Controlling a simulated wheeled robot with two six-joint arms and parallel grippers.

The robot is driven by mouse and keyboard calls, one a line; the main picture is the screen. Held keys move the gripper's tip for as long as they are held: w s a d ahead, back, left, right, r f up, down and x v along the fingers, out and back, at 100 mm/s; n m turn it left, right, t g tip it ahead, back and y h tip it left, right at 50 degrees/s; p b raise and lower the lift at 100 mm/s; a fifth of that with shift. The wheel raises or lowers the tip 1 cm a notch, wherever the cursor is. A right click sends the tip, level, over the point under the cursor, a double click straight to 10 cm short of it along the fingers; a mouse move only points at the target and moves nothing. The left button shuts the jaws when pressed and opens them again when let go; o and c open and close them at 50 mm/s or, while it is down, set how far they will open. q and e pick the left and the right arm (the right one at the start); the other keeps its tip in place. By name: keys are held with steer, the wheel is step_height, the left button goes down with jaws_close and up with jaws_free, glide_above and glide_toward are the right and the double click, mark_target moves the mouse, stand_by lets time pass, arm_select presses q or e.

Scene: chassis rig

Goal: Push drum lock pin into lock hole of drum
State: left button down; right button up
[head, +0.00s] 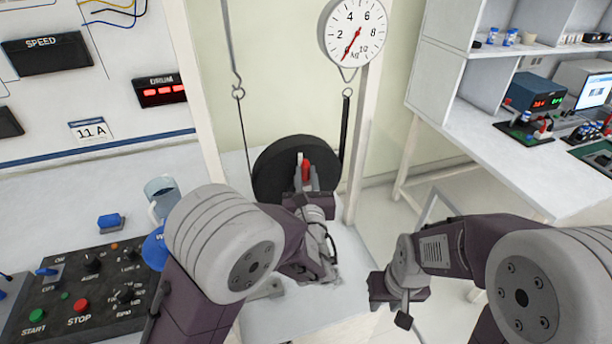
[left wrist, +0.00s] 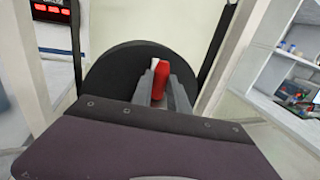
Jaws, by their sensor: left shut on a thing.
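The drum (head: 274,172) is a black disc at the middle of the head view, with a dark strap running up from it on each side. It also shows in the left wrist view (left wrist: 116,74). The red lock pin (head: 306,171) is at the front of the drum, and it shows in the left wrist view (left wrist: 160,82). My left gripper (head: 305,180) is at the drum's face, shut on the red pin. The lock hole is hidden, and I cannot tell how deep the pin sits. My right gripper (head: 402,312) is low at the right, away from the drum; its fingers are unclear.
A round scale dial (head: 354,32) hangs above the drum, with a pale post (head: 362,150) beside it. A control box (head: 80,290) with buttons and a cup (head: 161,192) stand at the left. A bench (head: 480,140) with instruments is at the right.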

arm_select(q)
steer(key=shift+f, duration=0.3)
steer(key=c, duration=1.2)
jaws_free()
steer(key=s, duration=0.9)
steer(key=shift+d, duration=0.25)
steer(key=shift+s, duration=0.1)
